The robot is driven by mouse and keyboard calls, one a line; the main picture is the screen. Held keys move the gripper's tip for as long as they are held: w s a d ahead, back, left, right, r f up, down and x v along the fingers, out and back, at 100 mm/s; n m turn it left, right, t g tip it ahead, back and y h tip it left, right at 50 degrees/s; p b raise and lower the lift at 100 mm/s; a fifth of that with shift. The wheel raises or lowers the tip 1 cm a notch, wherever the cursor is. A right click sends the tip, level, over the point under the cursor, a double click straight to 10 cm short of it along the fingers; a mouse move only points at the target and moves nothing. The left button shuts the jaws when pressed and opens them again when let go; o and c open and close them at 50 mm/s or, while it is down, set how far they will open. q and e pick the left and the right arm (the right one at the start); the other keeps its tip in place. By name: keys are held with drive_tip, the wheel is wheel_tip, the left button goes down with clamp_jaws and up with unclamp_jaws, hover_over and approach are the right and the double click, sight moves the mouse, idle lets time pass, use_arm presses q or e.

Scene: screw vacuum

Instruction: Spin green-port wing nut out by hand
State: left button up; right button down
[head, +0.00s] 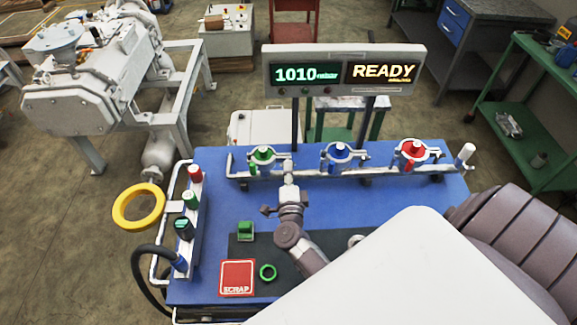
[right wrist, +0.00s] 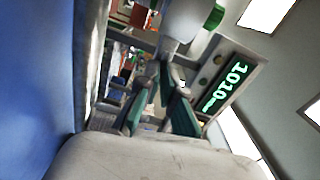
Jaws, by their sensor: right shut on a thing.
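The green port (head: 263,156) is at the left end of the white manifold pipe, with a metal clamp around it. My right gripper (head: 288,172) reaches up to the right side of this clamp and is shut on its small wing nut, which the fingers mostly hide. In the right wrist view my right gripper's dark green finger pads (right wrist: 160,108) are close together just below the white pipe (right wrist: 185,18), where a green ring (right wrist: 213,17) shows. My left gripper is not in view.
Blue (head: 337,157) and red (head: 412,152) clamped ports stand to the right on the pipe. The display (head: 345,70) above reads 1010 and READY. A button post (head: 190,215) stands left.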

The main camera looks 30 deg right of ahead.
drive_tip(key=shift+r, duration=0.1)
drive_tip(key=c, duration=1.3)
unclamp_jaws()
drive_tip(key=shift+w, duration=0.1)
drive_tip(key=v, duration=1.2)
drive_tip(key=shift+d, duration=0.1)
